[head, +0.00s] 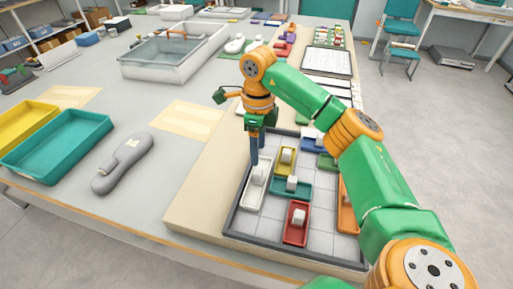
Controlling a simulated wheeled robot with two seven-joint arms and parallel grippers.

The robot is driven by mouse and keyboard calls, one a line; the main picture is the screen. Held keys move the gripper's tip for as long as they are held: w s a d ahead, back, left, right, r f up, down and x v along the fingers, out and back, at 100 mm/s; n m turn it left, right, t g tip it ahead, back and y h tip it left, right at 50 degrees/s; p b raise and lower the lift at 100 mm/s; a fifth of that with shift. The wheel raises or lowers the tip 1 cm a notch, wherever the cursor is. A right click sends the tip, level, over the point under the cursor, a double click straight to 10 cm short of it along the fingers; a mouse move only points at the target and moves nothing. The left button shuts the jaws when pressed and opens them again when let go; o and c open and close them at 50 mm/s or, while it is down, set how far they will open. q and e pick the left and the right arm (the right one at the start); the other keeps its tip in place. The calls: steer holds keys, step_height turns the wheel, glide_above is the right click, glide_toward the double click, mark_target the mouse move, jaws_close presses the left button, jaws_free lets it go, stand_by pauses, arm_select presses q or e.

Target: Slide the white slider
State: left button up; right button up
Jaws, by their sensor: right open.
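The white slider (252,198) is a long, narrow tray-like block with a small pale knob on it. It lies along the left side of the grey-framed sliding board (271,241). My right gripper (255,160) points down over the far end of the white slider, with its dark fingers close to the knob. It is open; the small view does not show whether the fingers touch the slider. My left gripper is not in view.
On the board, a yellow slider (286,158), a teal slider (279,188), a red slider (292,232) and an orange slider (345,219) surround bare tiles.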

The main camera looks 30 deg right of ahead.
mark_target(258, 171)
steer(key=s+f, duration=0.1)
steer(key=s+a+f+p, duration=0.1)
steer(key=f, duration=0.2)
steer(key=shift+s+a+f, duration=0.1)
steer(key=shift+s+a, duration=0.3)
steer(key=shift+w+d+f, duration=0.15)
steer(key=shift+w+f, duration=0.05)
steer(key=shift+f, duration=0.25)
steer(key=shift+w+d+f, duration=0.1)
steer(key=shift+w+f, duration=0.05)
steer(key=shift+f, duration=0.25)
steer(key=shift+w+d+f, duration=0.1)
steer(key=shift+w, duration=0.15)
steer(key=shift+s, duration=0.2)
steer(key=c, duration=0.7)
jaws_close()
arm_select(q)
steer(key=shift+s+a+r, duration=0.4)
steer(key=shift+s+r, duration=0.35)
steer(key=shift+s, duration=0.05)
